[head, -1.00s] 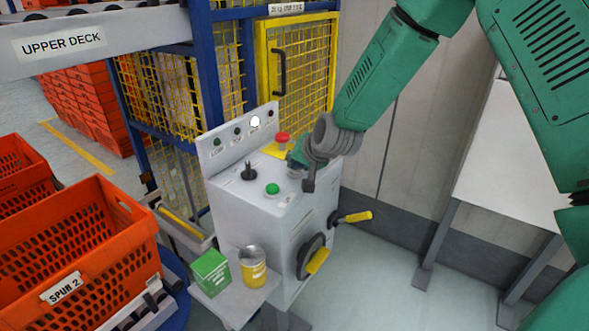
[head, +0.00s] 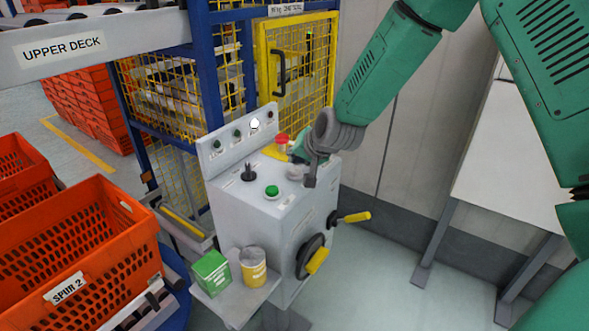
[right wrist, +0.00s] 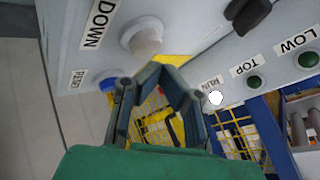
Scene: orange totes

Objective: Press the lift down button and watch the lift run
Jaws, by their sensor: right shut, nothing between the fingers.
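The grey control box (head: 245,215) stands in front of the lift cage. Its pale button beside the DOWN label (right wrist: 99,24) shows in the right wrist view (right wrist: 143,36) and, partly covered, in the head view (head: 295,172). My right gripper (head: 308,160) is shut and empty over the back right of the box top. In the right wrist view its fingertips (right wrist: 160,72) are close to the pale button; I cannot tell if they touch. The RUN lamp (right wrist: 216,98) glows white; the TOP (right wrist: 254,82) and LOW (right wrist: 308,59) lamps look dark. My left gripper is out of view.
A red mushroom button (head: 282,139), black selector (head: 248,173) and green button (head: 272,191) are on the box. A crank with a yellow handle (head: 356,217) sticks out right. A green carton (head: 211,271) and yellow can (head: 253,267) stand on a shelf. Orange totes (head: 85,250) fill the left.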

